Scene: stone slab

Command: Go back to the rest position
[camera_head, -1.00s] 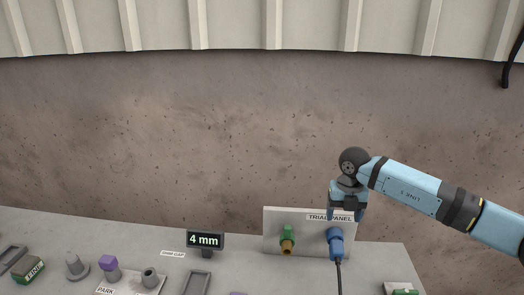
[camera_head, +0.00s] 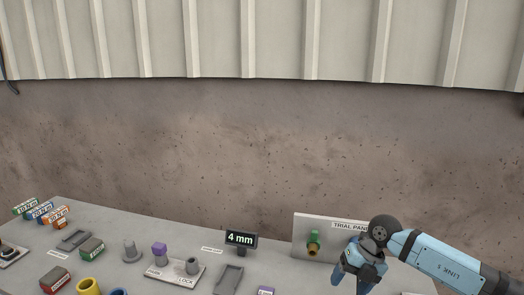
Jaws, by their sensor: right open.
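My right arm comes in from the right, and its gripper (camera_head: 360,277) is open at the lower right, pointing down. It is in front of the right part of the pale trial panel (camera_head: 301,222). A green connector with a brass end (camera_head: 314,242) sits on the panel, to the left of the gripper and apart from it. The right half of the panel is hidden behind my gripper and wrist, so I cannot make out the blue connector there. My left gripper is not in view.
The grey slab holds a "4 mm" display (camera_head: 241,239), an empty grey tray (camera_head: 229,278), a purple-topped peg (camera_head: 160,250), a grey knob (camera_head: 131,251), a green box (camera_head: 92,248) and a red box (camera_head: 56,280). Several labelled blocks lie far left. The wall behind is bare.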

